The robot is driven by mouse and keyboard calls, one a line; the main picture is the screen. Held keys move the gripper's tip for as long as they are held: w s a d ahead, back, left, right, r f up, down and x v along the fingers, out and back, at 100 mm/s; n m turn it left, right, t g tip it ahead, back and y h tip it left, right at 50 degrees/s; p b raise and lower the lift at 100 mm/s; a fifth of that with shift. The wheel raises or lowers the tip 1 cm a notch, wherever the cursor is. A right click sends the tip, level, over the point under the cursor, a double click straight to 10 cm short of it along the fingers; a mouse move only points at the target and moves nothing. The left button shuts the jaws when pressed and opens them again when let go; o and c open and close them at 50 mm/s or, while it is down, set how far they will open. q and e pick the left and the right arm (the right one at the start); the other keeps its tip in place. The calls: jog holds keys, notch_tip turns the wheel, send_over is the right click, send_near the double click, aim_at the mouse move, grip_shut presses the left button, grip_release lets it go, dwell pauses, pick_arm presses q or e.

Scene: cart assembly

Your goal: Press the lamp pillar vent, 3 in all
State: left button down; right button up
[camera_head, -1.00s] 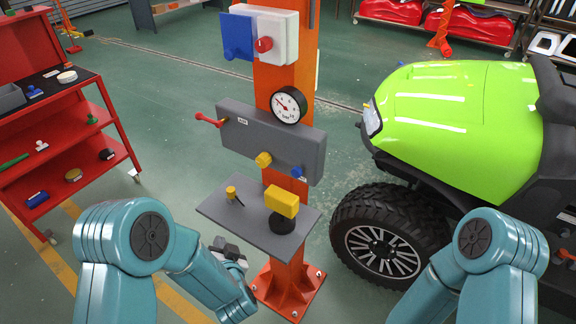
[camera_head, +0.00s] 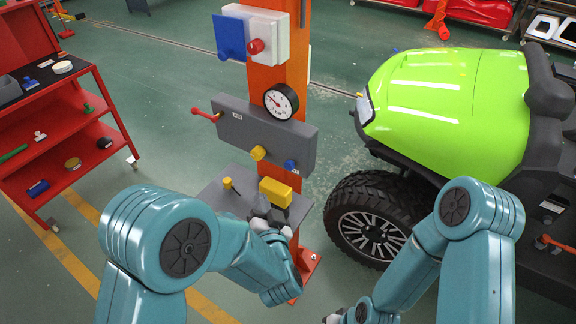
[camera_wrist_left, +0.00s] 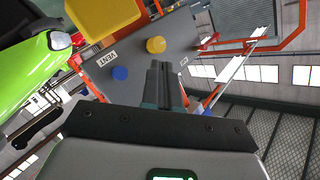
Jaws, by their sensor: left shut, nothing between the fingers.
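The orange pillar (camera_head: 276,84) carries a grey panel (camera_head: 230,133) with a yellow knob (camera_head: 257,153) and a blue knob (camera_head: 290,165). In the left wrist view, a "VENT" label (camera_wrist_left: 107,57) sits beside the blue knob (camera_wrist_left: 120,73), with the yellow knob (camera_wrist_left: 156,45) nearby. My left gripper (camera_head: 264,208) is in front of the pillar's shelf, below the panel and apart from both knobs. Its fingers (camera_wrist_left: 165,75) are shut and empty. My right gripper (camera_head: 342,316) only partly shows at the bottom edge; its jaws cannot be made out.
A yellow block (camera_head: 275,191) stands on the grey shelf (camera_head: 222,194), close to my left gripper, with a small yellow-topped item (camera_head: 227,183). A gauge (camera_head: 281,102) and red lever (camera_head: 204,114) are above. A green vehicle (camera_head: 440,95) stands right, a red cart (camera_head: 60,135) left.

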aim_at(290, 165)
pick_arm(q)
jog(key=shift+w, duration=0.1)
jog(key=shift+w+d, duration=0.85)
jog(key=shift+w, duration=0.3)
jog(key=shift+w+d, duration=0.9)
jog(key=shift+w, duration=0.25)
jog(key=shift+w+d, duration=0.85)
jog(key=shift+w, duration=0.3)
jog(key=shift+w+d, duration=0.1)
jog(key=shift+w+d, duration=0.15)
jog(key=shift+w, duration=0.1)
jog(key=shift+w+d, duration=0.3)
jog(key=shift+w, duration=0.1)
jog(key=shift+s, duration=0.1)
dwell(0.4)
jog(key=shift+s+a, duration=0.55)
jog(key=shift+s, duration=0.1)
